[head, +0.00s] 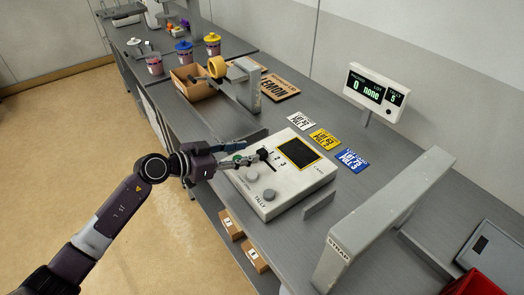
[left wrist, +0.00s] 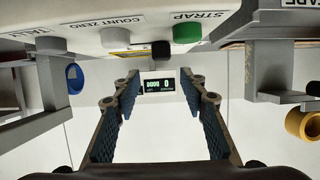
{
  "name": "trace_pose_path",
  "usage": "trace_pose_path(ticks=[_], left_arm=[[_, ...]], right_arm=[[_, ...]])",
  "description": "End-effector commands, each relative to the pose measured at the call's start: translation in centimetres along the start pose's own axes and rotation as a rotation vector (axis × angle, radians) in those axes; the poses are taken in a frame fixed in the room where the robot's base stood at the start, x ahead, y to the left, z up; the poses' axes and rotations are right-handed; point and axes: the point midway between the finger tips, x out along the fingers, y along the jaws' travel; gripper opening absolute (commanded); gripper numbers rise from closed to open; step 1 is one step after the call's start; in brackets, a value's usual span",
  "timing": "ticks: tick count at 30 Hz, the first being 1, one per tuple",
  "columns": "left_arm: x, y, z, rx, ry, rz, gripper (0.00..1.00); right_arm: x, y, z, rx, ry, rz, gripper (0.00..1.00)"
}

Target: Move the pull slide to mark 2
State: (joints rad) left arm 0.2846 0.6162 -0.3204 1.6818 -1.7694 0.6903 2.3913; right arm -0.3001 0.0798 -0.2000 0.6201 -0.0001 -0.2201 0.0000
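The pull slide's black knob (head: 263,154) stands on the white tally box (head: 293,200), at the upper-left end of the row of marks. The marks 2 and 3 (head: 279,160) show to its right; any mark at the knob is hidden or too small to read. In the left wrist view, which is upside down, the black knob (left wrist: 161,50) lies ahead of the fingertips. My left gripper (head: 247,152) is over the box's left edge, just left of the knob. It also shows in the left wrist view (left wrist: 160,87), open and empty. My right gripper is out of view.
Grey buttons (head: 268,195) and a green button (left wrist: 187,33) sit near the gripper. A display (head: 376,90) reads "0 none". A grey strap arch (head: 385,220) stands right, a tape dispenser (head: 245,85) behind. Lot plates (head: 324,139) lie beyond the box.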

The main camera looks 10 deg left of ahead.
Motion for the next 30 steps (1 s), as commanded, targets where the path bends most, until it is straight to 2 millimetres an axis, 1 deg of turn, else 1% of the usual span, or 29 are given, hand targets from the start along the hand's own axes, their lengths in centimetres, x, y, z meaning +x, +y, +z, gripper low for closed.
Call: trace_pose_path(ticks=[2, 5, 15, 18, 22, 29, 30], left_arm=[[0.0, -0.4, 0.6, -0.007, -0.034, 0.000, 0.39], [0.7, -0.4, 0.8, -0.014, -0.046, 0.002, 0.39], [5.9, -0.4, 0.9, -0.014, -0.042, 0.001, 0.39], [6.9, -0.4, 1.0, -0.014, -0.043, 0.001, 0.39], [7.6, -0.4, 1.1, -0.012, -0.043, 0.001, 0.39], [7.7, -0.4, 1.1, -0.011, -0.043, 0.001, 0.39], [7.7, -0.4, 1.1, -0.012, -0.043, 0.001, 0.37]], right_arm=[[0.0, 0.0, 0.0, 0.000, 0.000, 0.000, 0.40], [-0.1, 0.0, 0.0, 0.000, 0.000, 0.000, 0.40], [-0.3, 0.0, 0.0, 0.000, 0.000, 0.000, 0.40], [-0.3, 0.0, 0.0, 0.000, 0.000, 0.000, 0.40], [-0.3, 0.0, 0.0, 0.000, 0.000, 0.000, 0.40], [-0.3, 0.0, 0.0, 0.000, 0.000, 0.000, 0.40], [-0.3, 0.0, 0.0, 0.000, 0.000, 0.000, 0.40]])
